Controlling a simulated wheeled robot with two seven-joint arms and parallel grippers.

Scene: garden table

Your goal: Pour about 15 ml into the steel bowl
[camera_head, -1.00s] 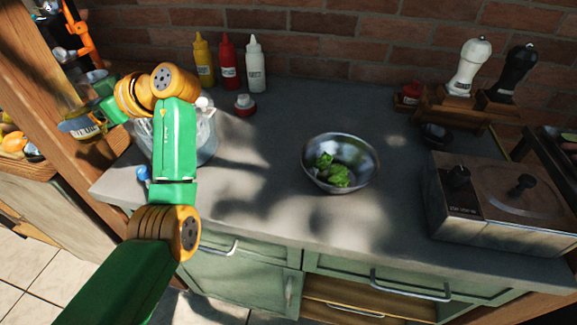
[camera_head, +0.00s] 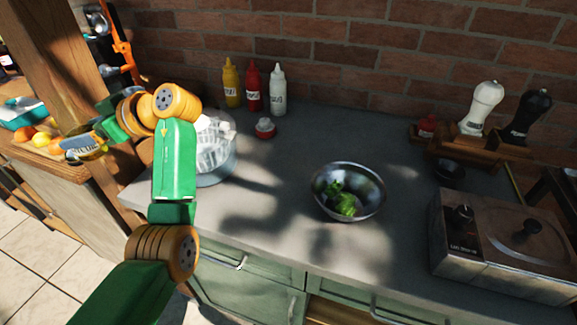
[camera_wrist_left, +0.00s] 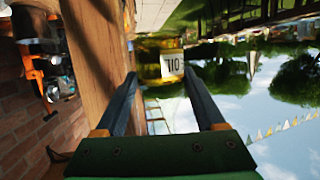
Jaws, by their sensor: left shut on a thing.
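The steel bowl (camera_head: 347,193) stands on the grey counter right of the middle, with green leafy pieces inside. My left arm comes in from the bottom left, and its gripper (camera_head: 84,143) is beyond the counter's left end, well left of the bowl. It is shut on an oil bottle (camera_head: 92,154), seen only in part in the head view. In the left wrist view the oil bottle (camera_wrist_left: 163,66), yellow with a white label, sits between the fingertips of the left gripper (camera_wrist_left: 162,82). The label reads upside down there. My right gripper is not in view.
A metal appliance (camera_head: 500,245) and mills (camera_head: 482,108) are at right. The counter around the steel bowl is clear.

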